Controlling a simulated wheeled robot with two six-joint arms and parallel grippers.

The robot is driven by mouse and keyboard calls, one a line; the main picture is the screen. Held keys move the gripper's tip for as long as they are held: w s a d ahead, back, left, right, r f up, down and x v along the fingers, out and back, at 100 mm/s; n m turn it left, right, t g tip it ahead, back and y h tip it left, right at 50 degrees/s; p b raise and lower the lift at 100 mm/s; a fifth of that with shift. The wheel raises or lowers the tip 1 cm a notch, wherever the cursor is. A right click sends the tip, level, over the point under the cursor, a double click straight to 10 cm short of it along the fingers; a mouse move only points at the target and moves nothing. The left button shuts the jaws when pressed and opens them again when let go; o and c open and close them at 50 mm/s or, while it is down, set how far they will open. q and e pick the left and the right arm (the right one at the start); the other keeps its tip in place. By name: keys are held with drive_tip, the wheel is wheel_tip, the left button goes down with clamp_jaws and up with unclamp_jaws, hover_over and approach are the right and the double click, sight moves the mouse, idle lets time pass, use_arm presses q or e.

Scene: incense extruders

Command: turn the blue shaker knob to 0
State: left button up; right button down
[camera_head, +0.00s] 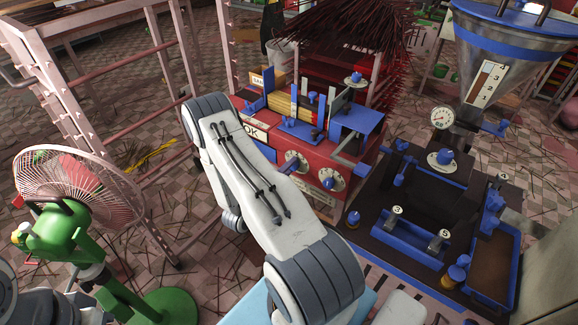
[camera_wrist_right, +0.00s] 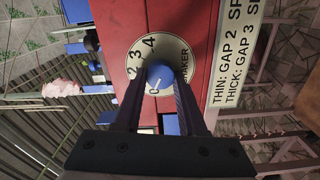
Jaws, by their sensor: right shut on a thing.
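The blue shaker knob (camera_wrist_right: 160,77) sits on a round white dial (camera_wrist_right: 128,58) marked with numbers and the word SHAKER, on a red panel. In the right wrist view, my right gripper (camera_wrist_right: 160,84) has one dark finger on each side of the knob and is shut on it. A pale mark on the knob points to the lower left, close to the 0. The fingers cover the lower part of the dial. In the head view my right arm hides the gripper, and I cannot tell which dial there is the shaker. My left gripper is not in view.
The red machine (camera_head: 362,177) carries two white dials in the head view. A dark machine with blue trays (camera_head: 398,245) stands to its right, below a funnel hopper (camera_head: 515,45). A green fan (camera_head: 75,190) and a pink frame (camera_head: 75,105) stand left.

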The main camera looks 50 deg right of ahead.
drive_tip(key=shift+f+n, duration=0.1)
drive_tip(key=shift+n, duration=0.7)
drive_tip(key=shift+c, duration=2.4)
unclamp_jaws()
drive_tip(key=a, duration=1)
drive_tip(key=shift+s+a+b, duration=0.25)
drive_tip(key=shift+s+b, duration=0.2)
drive_tip(key=shift+w, duration=0.1)
